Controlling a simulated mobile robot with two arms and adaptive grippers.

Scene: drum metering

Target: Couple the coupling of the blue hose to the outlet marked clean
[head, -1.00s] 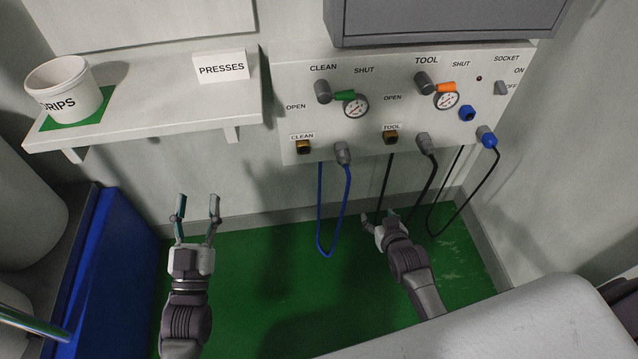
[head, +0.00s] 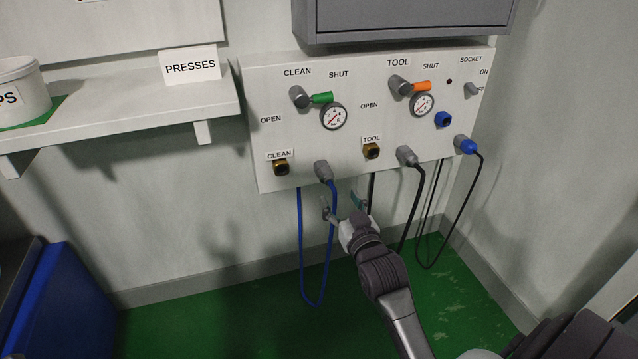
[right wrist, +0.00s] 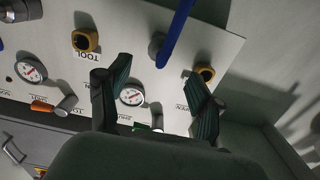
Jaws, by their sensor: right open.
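The clean outlet (head: 281,167) is a brass fitting under the CLEAN label on the white panel; it also shows in the right wrist view (right wrist: 205,75). Nothing is on it. The blue hose's grey coupling (head: 323,170) sits at the panel's lower edge, right of that outlet, and shows in the right wrist view (right wrist: 157,46). The blue hose (head: 318,298) hangs from it in a loop. My right gripper (head: 342,203) is open and empty, just below the coupling. In the right wrist view its fingers (right wrist: 158,72) are spread, with the coupling beyond them. My left gripper is out of view.
The tool outlet (head: 372,151) is bare; a grey coupling (head: 407,156) with a black hose is right of it. The green handle (head: 322,98) and orange handle (head: 421,86) point toward SHUT. A shelf (head: 120,125) juts out at left. A grey cabinet (head: 400,18) overhangs the panel.

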